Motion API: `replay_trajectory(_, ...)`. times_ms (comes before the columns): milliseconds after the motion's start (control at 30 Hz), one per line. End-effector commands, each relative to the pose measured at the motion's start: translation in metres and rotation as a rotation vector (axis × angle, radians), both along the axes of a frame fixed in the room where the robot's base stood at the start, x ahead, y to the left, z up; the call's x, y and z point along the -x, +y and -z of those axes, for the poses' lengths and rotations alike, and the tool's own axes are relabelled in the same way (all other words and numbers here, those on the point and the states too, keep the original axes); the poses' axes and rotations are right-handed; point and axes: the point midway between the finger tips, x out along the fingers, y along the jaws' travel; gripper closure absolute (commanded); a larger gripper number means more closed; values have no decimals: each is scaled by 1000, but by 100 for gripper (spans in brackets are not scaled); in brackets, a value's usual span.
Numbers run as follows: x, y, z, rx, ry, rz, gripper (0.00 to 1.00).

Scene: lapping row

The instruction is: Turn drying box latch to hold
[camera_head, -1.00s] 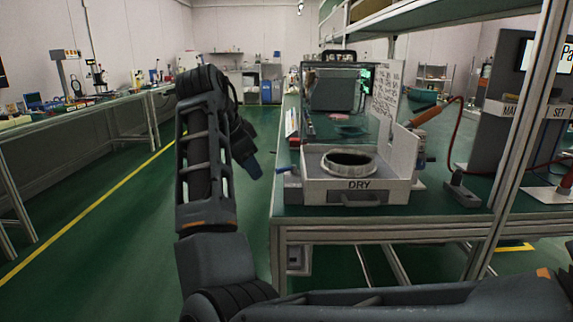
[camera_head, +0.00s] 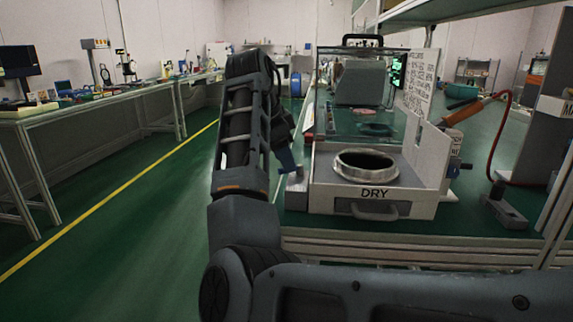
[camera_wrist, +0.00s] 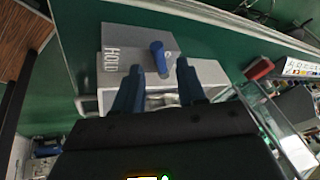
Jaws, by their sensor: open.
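The drying box (camera_head: 345,199), marked DRY, stands on the bench with a round grey ring (camera_head: 366,165) in its open front part. In the wrist view the latch is a blue lever (camera_wrist: 159,57) on a grey block (camera_wrist: 118,40) marked HOLD. The lever stands off to the right of the word. My gripper (camera_wrist: 158,70) is open, its two blue fingers on either side of the lever's near end; I cannot tell whether they touch it. In the head view my gripper (camera_head: 287,160) is at the box's left side, just above the latch block (camera_head: 297,186).
A clear cover (camera_head: 360,115) rises over the box's rear, with a printed white panel (camera_head: 421,85) at its right. An orange-handled tool (camera_head: 468,110) with a red hose is right of the box. A shelf (camera_head: 440,12) overhangs the bench. Green floor is free at left.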

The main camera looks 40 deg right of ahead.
Motion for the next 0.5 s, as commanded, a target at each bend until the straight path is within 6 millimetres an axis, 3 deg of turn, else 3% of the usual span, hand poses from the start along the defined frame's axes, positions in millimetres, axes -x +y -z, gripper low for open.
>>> replay_trajectory(200, 0, -8, 18, -1, -2, 0, 60)
replay_trajectory(500, -1, -9, 19, 0, -1, 0, 60)
